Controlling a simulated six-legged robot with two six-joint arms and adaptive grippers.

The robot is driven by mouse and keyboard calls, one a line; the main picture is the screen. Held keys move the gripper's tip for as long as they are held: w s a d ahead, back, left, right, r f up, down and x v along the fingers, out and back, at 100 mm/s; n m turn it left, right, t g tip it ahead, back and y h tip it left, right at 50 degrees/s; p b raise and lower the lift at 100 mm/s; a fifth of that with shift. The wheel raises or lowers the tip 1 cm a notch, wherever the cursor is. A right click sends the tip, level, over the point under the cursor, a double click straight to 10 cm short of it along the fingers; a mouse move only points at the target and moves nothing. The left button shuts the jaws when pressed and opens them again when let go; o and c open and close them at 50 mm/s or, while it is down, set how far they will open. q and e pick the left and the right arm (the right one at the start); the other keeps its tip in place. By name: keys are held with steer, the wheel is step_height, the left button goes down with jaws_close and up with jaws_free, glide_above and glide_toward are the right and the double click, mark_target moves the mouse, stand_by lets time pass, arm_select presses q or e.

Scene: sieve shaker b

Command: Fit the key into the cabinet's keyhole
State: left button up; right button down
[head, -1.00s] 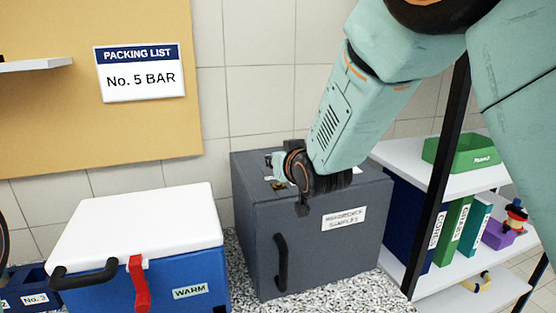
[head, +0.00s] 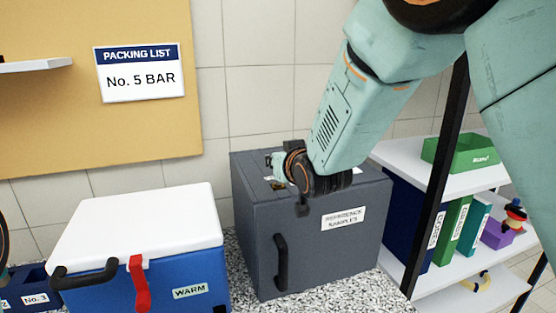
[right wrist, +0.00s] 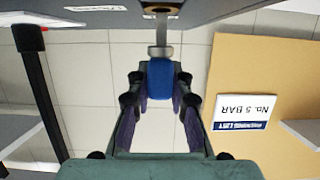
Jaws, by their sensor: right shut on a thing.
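The dark grey cabinet (head: 305,225) stands on the speckled counter, its handle and label on the front. My right gripper (right wrist: 160,78) is shut on the blue grip of the key (right wrist: 160,72). In the head view my right gripper (head: 277,168) is at the cabinet's top and mostly hidden by my wrist. In the right wrist view the key's grey shaft points straight at the brass keyhole (right wrist: 162,8) and lines up with it. I cannot tell whether the tip is inside. My left gripper is not in view.
A blue cooler box (head: 190,268) with a white lid stands left of the cabinet. A shelf unit (head: 400,155) with binders and a green tray (head: 460,155) is on the right. A tiled wall and a packing list (head: 140,72) are behind.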

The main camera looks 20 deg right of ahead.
steer(key=shift+f+b, duration=1.05)
steer(key=shift+f, duration=0.35)
steer(key=c, duration=1.1)
jaws_free()
steer(key=shift+c, duration=0.2)
steer(key=v, duration=1.2)
